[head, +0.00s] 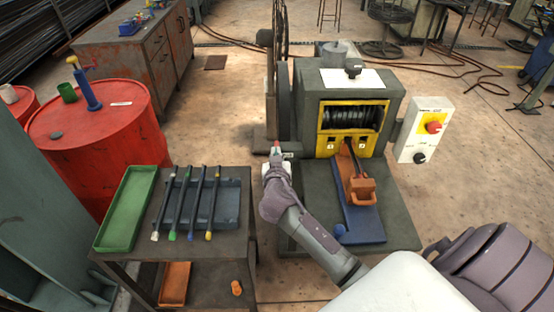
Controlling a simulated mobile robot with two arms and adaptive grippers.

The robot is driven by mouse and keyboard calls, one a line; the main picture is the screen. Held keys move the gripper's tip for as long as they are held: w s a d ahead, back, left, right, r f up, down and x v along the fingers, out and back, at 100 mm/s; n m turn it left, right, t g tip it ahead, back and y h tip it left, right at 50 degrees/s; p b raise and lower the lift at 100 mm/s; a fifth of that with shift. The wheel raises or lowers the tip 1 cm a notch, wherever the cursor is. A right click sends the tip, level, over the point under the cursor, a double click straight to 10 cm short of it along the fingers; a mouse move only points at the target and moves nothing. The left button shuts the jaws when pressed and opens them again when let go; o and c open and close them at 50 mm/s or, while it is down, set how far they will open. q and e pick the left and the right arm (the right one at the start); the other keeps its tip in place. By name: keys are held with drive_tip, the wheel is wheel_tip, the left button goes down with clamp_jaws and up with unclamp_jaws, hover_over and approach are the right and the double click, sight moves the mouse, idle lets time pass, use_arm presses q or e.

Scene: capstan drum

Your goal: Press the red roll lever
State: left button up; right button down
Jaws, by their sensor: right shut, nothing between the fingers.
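The grey-green machine (392,85) stands at the centre right, with a dark ribbed drum (350,118) in a yellow-framed opening. A small red tip (276,146), which looks like the red roll lever, shows at the machine's left front side. My right gripper (276,158) is shut and empty right at this red tip. It hides most of the lever, and I cannot tell whether they touch. My left gripper is not in view.
A blue rail (369,226) with an orange block (360,190) lies before the drum. A switch box (410,143) stands right of the machine. A cart (240,240) at left holds a green tray (126,208) and several rods. A red barrel (110,125) stands behind it.

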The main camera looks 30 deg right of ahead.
wheel_tip(320, 180, down, 4)
drive_tip(key=shift+d+f, duration=0.1)
drive_tip(key=shift+d, duration=0.05)
idle(0.4)
